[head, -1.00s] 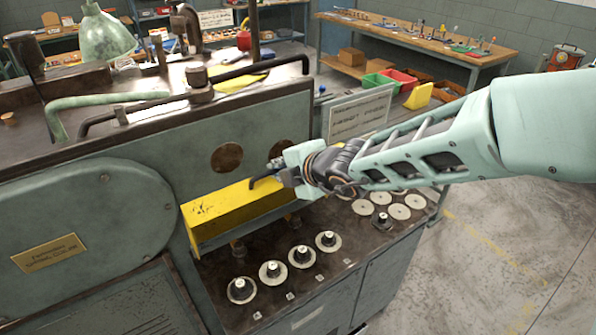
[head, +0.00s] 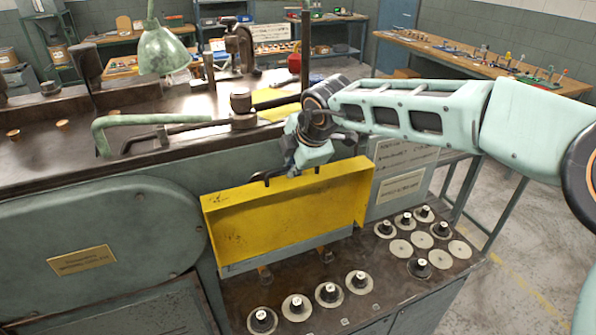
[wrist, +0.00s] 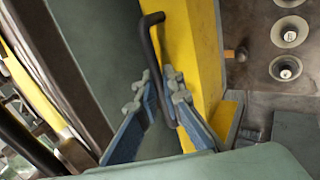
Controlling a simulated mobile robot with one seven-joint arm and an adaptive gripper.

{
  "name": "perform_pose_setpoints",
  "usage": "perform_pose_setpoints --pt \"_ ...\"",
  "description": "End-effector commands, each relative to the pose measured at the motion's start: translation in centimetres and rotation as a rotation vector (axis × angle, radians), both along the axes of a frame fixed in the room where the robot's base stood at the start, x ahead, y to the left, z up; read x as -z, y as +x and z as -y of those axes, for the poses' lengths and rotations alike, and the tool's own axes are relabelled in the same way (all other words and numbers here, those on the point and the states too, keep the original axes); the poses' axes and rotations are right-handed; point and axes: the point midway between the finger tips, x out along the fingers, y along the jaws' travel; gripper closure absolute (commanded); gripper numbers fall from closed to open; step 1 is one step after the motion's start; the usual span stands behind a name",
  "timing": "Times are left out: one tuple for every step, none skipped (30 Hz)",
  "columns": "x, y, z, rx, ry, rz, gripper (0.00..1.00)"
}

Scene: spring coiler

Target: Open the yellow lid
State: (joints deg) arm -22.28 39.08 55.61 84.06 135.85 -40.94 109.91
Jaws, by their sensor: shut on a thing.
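The yellow lid (head: 285,222) is on the front of the grey-green machine, in the middle of the head view. Its wide face and raised side edges show. The lid also fills a yellow strip in the wrist view (wrist: 187,40). A dark bent handle (head: 264,179) is at the lid's top edge; in the wrist view the handle (wrist: 154,50) runs down between the fingers. My gripper (head: 291,172) is above the top edge, shut on this handle, with blue-grey fingers on both sides of it (wrist: 161,90). The gripper partly hides the handle in the head view.
Below the lid, a dark shelf (head: 375,290) carries several discs with knobs. A sign (head: 402,187) stands right of the lid. A green lamp (head: 162,50) and a curved green bar (head: 145,123) stand on the machine top. Open floor lies at the right.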

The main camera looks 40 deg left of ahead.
Motion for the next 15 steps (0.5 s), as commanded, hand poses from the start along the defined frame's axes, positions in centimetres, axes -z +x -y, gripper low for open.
perform_pose_setpoints --pt "0.01 0.09 -0.25 0.001 -0.008 -0.005 1.00" --pt "0.00 0.14 -0.34 0.002 -0.011 -0.006 1.00" --pt "0.01 0.18 -0.41 0.002 -0.017 -0.007 1.00" --pt "0.00 0.21 -0.47 0.001 -0.019 -0.008 1.00" --pt "-0.02 0.24 -0.54 0.001 -0.021 -0.009 1.00" --pt "0.01 0.24 -0.61 0.001 -0.025 -0.010 1.00" --pt "0.03 0.24 -0.64 0.000 -0.027 -0.010 1.00" --pt "0.05 0.25 -0.67 0.000 -0.029 -0.011 1.00" --pt "0.05 0.26 -0.68 0.001 -0.031 -0.011 1.00" --pt "0.05 0.27 -0.69 0.001 -0.032 -0.012 1.00" --pt "0.05 0.28 -0.69 0.001 -0.032 -0.012 1.00" --pt "0.04 0.29 -0.70 0.001 -0.032 -0.012 1.00" --pt "0.04 0.29 -0.70 0.001 -0.033 -0.012 1.00" --pt "0.05 0.29 -0.69 0.002 -0.033 -0.011 1.00" --pt "0.05 0.29 -0.69 0.001 -0.033 -0.012 1.00"
